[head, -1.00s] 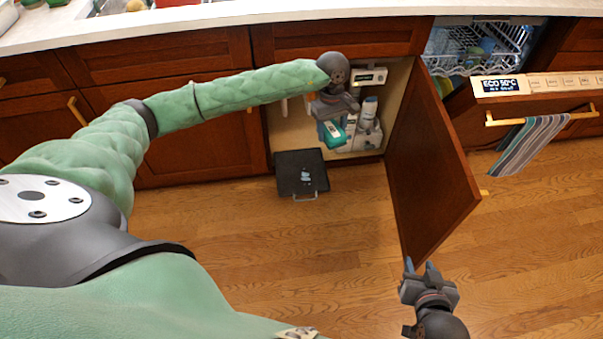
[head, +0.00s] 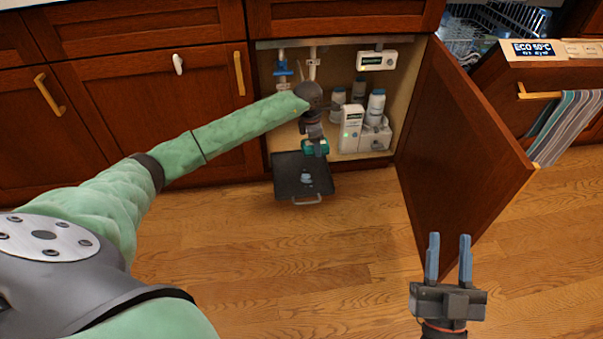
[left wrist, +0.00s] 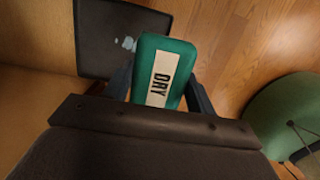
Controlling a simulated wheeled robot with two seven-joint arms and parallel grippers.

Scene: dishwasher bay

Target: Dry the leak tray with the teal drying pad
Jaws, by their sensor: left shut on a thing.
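The dark leak tray (head: 290,187) lies on the floor in front of the open cabinet, with a small pale wet patch (head: 306,178) on it. It also shows in the left wrist view (left wrist: 95,48), at the upper left. My left gripper (head: 316,146) is shut on the teal drying pad (head: 321,147), just above the tray's back right edge. In the left wrist view the pad (left wrist: 182,57) has a white label reading DRY and is apart from the wet patch. My right gripper (head: 449,258) is open and empty, in front of the cabinet door.
The open cabinet door (head: 460,150) stands to the right of the tray. Inside the cabinet are a white device (head: 350,128), bottles (head: 375,105) and a wall display (head: 377,60). The dishwasher door (head: 560,75) with a striped towel (head: 570,125) hangs open at right. The floor before the tray is clear.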

